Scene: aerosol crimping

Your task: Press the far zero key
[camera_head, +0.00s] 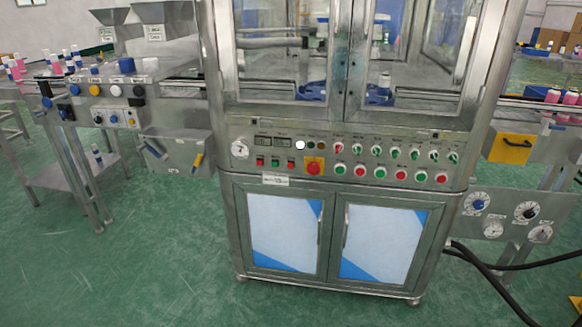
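The crimping machine's control panel (400,163) runs across the front of the steel cabinet. It carries several green and red round buttons, a yellow plate with a red emergency knob (314,166), a bright white lamp or button (300,145), a round gauge (239,149) and small dark displays (263,141). Small red and green square keys (275,162) sit below the displays. The labels are too small to read, so I cannot tell which key is the far zero key. Neither of my grippers is in view.
A conveyor with knobs and hoppers (165,30) stands at the left. The green floor (160,270) before the cabinet is clear.

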